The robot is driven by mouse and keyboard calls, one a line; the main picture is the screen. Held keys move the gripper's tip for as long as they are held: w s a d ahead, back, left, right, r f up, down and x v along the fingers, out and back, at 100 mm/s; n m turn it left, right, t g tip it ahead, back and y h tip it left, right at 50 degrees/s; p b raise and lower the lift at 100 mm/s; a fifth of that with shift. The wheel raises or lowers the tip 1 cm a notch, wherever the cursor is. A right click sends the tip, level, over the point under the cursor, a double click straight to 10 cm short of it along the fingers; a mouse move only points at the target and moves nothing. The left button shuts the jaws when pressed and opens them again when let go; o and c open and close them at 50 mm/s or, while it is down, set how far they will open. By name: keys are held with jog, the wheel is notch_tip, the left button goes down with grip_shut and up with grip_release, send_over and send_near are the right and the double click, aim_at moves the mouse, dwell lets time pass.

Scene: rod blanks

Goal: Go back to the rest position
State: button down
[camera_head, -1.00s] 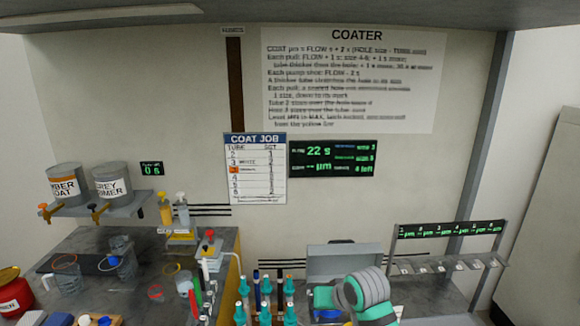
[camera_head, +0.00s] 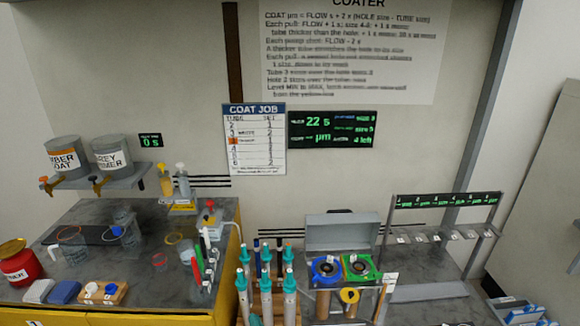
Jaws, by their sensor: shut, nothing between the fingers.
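My gripper and arm are not in view. The coater's grey box (camera_head: 342,233) stands open at the back of the bench. In front of it sit a blue ring (camera_head: 326,268) and a green ring (camera_head: 360,267), each with a dark centre. Brown tube shapes and a round yellow part (camera_head: 349,296) show below the rings. Several teal-capped rods (camera_head: 266,285) stand upright in a wooden rack to the left.
A grey bench (camera_head: 90,220) with beakers, a red jar (camera_head: 18,265) and colored markers (camera_head: 205,260) is at left. Two paint cans (camera_head: 90,155) sit on a shelf. A hook rack (camera_head: 445,235) stands at right. Clear bench lies below the hook rack.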

jog(key=s+d+f+m+t+h, duration=0.1)
jog(key=s+d+f+h, duration=0.15)
jog(key=s, duration=0.85)
jog(key=s+d+f+h, duration=0.15)
jog(key=s+f, duration=0.25)
jog(key=s, duration=0.6)
jog(key=s+d+r+n, duration=0.2)
jog(key=s+r, duration=0.1)
jog(key=s, duration=0.6)
jog(key=s+d+r+n+t+h, duration=0.1)
jog(key=s+d+r+n, duration=0.1)
jog(key=s, duration=0.8)
jog(key=shift+d+r+n, duration=0.3)
jog(key=shift+d+r, duration=0.5)
jog(key=shift+r, duration=0.1)
jog(key=shift+s, duration=0.1)
